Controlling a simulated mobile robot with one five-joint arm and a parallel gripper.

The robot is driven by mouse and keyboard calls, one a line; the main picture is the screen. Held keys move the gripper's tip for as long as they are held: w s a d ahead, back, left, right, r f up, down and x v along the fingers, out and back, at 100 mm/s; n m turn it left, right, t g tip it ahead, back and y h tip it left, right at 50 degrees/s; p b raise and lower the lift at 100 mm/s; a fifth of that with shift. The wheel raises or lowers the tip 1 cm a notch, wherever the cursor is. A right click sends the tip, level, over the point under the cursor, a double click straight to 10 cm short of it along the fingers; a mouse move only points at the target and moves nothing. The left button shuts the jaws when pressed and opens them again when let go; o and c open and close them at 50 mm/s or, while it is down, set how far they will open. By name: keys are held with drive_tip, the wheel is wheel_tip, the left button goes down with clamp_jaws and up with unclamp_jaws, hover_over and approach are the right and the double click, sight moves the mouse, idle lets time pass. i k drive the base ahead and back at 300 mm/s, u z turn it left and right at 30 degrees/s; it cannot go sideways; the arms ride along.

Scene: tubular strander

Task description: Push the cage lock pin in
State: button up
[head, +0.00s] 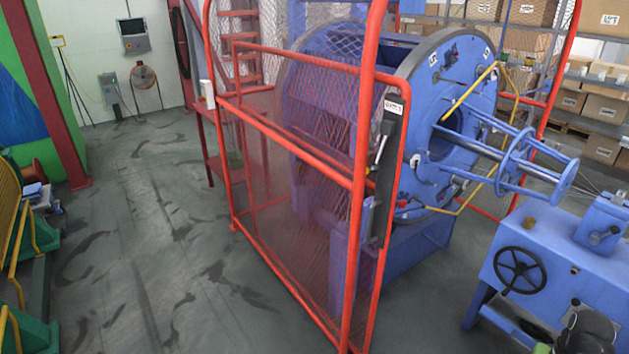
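The blue rotating cage of the strander (445,95) stands behind a red guard frame with mesh (300,165). A black upright plate (386,185) on the guard's near post carries a lever with a pale grip (379,150) and a small blue block (369,216) lower down. I cannot make out for certain which part is the cage lock pin, or how far in it sits. Small red and dark fittings (403,198) show at the lower edge of the blue disc. My gripper is not recognisable in this view.
A blue machine stand with a black handwheel (520,271) is at the lower right. A dark rounded shape (588,332) at the bottom right is unclear. Shelves of boxes (585,100) stand behind. The grey floor (150,240) left of the guard is clear; green and yellow equipment (22,250) edges it.

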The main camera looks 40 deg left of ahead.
sight(402, 203)
drive_tip(key=u, duration=1.1)
drive_tip(key=k, duration=0.85)
drive_tip(key=z, duration=0.05)
drive_tip(key=i, duration=0.85)
drive_tip(key=u, duration=0.1)
